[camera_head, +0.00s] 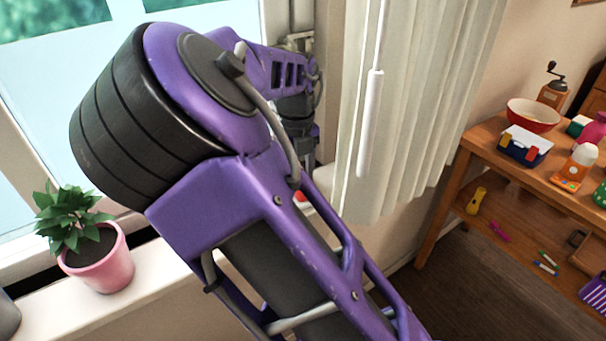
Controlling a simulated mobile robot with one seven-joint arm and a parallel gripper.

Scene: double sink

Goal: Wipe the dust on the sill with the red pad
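The white sill (160,275) runs along the foot of the window, and my arm covers its middle part. No dust can be made out on the bare part in view. A small patch of red, probably the red pad (299,197), shows low behind my arm, below my gripper. My gripper (308,163) points down near the curtain at the right end of the window. My own arm link hides its fingertips, so I cannot tell whether they are open, or whether they touch or hold the pad.
A pink pot with a green plant (100,265) stands on the sill at the left. A grey rounded object (7,315) is cut off at the left edge. A pale curtain (415,110) hangs right of my gripper. A wooden table (483,142) with several items stands at the right.

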